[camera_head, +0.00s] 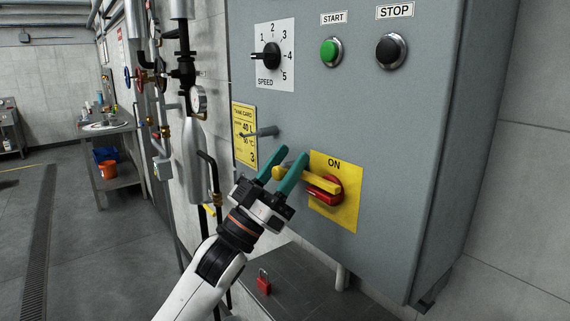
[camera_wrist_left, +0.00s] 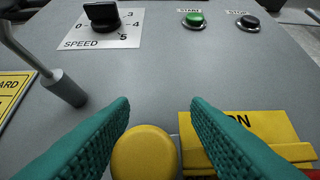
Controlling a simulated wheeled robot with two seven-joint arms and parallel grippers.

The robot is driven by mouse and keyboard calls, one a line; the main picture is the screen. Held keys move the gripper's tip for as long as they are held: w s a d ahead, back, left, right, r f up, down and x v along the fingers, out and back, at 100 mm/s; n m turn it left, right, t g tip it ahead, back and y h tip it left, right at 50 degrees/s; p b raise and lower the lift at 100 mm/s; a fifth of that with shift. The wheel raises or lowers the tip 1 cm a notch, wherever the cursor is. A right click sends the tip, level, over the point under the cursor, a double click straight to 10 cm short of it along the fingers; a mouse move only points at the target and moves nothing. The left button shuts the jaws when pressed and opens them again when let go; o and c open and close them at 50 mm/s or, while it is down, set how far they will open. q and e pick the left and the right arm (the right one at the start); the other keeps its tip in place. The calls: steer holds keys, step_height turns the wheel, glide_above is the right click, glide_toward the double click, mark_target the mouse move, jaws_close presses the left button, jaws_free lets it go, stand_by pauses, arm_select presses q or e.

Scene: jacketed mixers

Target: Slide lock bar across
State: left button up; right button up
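The yellow lock bar (camera_head: 322,183) lies across the red switch handle (camera_head: 325,196) on the yellow ON plate (camera_head: 348,208) of the grey cabinet. Its rounded left end sticks out beyond the plate. My left gripper (camera_head: 286,158), with teal fingers, is open at that end. In the left wrist view, the bar's round yellow end (camera_wrist_left: 145,153) sits low between the spread fingers (camera_wrist_left: 160,110), with a gap to the right finger. Whether the left finger touches it I cannot tell. Part of the red handle shows at the right edge. My right gripper is not in view.
A metal peg (camera_head: 260,133) juts from the cabinet left of my fingers, by the yellow tank card (camera_head: 243,135). The speed dial (camera_head: 267,57), green START button (camera_head: 330,51) and black STOP button (camera_head: 391,49) are above. A red padlock (camera_head: 264,283) stands on the dark surface below.

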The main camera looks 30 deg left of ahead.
arm_select(q)
steer(key=b+v, duration=0.6)
steer(key=v, duration=0.6)
steer(key=shift+b, duration=0.3)
steer(key=shift+f, duration=0.1)
